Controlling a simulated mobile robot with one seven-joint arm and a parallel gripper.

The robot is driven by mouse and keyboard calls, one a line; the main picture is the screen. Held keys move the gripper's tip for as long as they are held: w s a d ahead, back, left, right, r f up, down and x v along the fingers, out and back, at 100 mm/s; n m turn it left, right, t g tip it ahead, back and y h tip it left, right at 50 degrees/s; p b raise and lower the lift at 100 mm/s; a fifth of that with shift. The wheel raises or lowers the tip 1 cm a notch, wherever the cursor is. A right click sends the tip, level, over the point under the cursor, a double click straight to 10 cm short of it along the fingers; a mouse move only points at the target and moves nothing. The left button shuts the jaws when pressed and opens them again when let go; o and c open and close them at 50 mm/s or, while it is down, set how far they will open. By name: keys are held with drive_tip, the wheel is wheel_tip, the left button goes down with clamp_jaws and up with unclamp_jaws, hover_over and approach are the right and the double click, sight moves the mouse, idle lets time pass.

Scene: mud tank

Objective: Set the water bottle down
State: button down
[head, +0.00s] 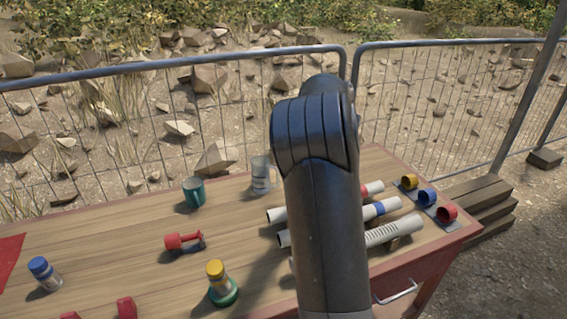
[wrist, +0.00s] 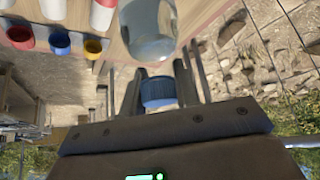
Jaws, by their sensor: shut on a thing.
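My gripper (wrist: 160,78) shows in the wrist view, shut on the blue cap (wrist: 158,93) of the water bottle. The bottle's clear, rounded body (wrist: 147,32) shows beyond the cap at the top of that upside-down picture, in front of the table's edge. The neck between cap and body is not clear to see. I cannot tell whether the bottle's base touches anything. In the head view my own arm hides my gripper and the held bottle.
The wooden table (head: 120,245) holds a green mug (head: 193,192), a clear glass-like vessel (head: 260,176), a red-handled item (head: 185,241), a yellow-capped bottle (head: 217,278), a blue-capped bottle (head: 44,274), pale tubes (head: 383,208) and coloured rings (head: 427,197). Wire fence (head: 120,100) stands behind. Bare wood lies left of the mug.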

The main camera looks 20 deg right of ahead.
drive_tip(key=shift+r, duration=0.15)
drive_tip(key=w+a+n+t+y, duration=0.1)
drive_tip(key=w+a+n, duration=0.15)
drive_tip(key=a, duration=1.35)
drive_tip(key=w+a+n+y, duration=0.1)
drive_tip(key=a+n+y, duration=0.15)
drive_tip(key=a, duration=1.35)
drive_tip(key=w+a+n+t+y, duration=0.15)
drive_tip(key=a+n, duration=0.25)
drive_tip(key=a, duration=1.2)
drive_tip(key=s+a+n+y, duration=0.1)
drive_tip(key=s+a+n, duration=0.15)
drive_tip(key=a, duration=0.65)
drive_tip(key=s+a+n, duration=0.1)
drive_tip(key=s+a, duration=0.3)
drive_tip(key=a, duration=0.5)
drive_tip(key=a+f, duration=1)
drive_tip(key=a, duration=0.1)
drive_tip(key=shift+s+a+f+g, duration=0.2)
drive_tip(key=shift+s+f+g, duration=0.15)
drive_tip(key=shift+g, duration=0.1)
